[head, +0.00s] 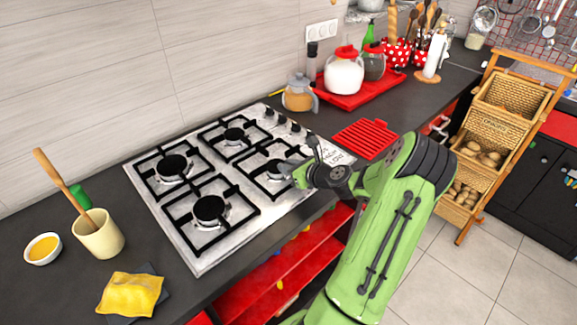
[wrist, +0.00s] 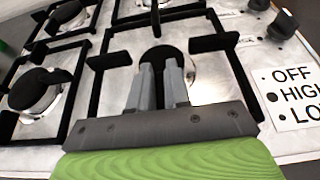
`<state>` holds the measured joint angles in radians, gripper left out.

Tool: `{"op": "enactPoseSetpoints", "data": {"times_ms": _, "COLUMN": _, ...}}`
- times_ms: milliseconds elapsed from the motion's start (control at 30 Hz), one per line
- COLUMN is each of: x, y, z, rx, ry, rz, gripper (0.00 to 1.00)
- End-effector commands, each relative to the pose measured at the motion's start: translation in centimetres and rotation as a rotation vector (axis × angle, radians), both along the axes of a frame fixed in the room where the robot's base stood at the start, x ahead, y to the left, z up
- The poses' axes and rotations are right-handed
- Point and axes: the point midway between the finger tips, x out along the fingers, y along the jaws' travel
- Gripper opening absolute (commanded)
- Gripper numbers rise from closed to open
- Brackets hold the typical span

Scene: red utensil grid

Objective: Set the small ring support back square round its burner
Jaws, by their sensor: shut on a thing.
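The small ring support (wrist: 239,75) is a black square frame with inward prongs, around the front right burner (wrist: 163,56) on the white hob. The support also shows in the head view (head: 254,180), partly hidden by my arm. My gripper (wrist: 161,68) is over this burner, its two grey fingers close together. In the head view my gripper (head: 290,169) reaches in from the right. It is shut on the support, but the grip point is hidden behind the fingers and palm. The frame looks roughly in line with its neighbour; I cannot tell whether it sits exactly square.
Other black supports and burners (head: 209,208) stand close by on the hob. Knobs (head: 282,118) and a printed label (wrist: 292,95) lie along its right side. A red grid (head: 366,138) lies beyond. A beige pot with a wooden spoon (head: 98,236) stands at left.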

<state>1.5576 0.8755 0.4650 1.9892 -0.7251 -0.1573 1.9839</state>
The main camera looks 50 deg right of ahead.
Motion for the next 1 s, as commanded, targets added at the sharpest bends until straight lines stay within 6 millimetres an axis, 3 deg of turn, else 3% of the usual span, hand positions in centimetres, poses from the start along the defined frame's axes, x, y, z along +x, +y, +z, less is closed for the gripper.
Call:
{"op": "enactPoseSetpoints", "data": {"times_ms": 367, "x": 0.0, "y": 0.0, "z": -0.3, "rx": -0.001, "ry": -0.002, "rz": 0.0, "gripper": 0.0}}
{"op": "enactPoseSetpoints", "data": {"times_ms": 400, "x": 0.0, "y": 0.0, "z": -0.3, "rx": -0.001, "ry": -0.002, "rz": 0.0, "gripper": 0.2}}
{"op": "enactPoseSetpoints", "data": {"times_ms": 600, "x": 0.0, "y": 0.0, "z": -0.3, "rx": -0.001, "ry": -0.001, "rz": 0.0, "gripper": 0.47}}
{"op": "enactPoseSetpoints", "data": {"times_ms": 867, "x": -0.2, "y": 0.0, "z": -0.4, "rx": 0.0, "ry": 0.002, "rz": -0.001, "gripper": 0.47}}
{"op": "enactPoseSetpoints", "data": {"times_ms": 1000, "x": -2.0, "y": 0.1, "z": 0.5, "rx": 0.001, "ry": 0.003, "rz": -0.004, "gripper": 0.47}}
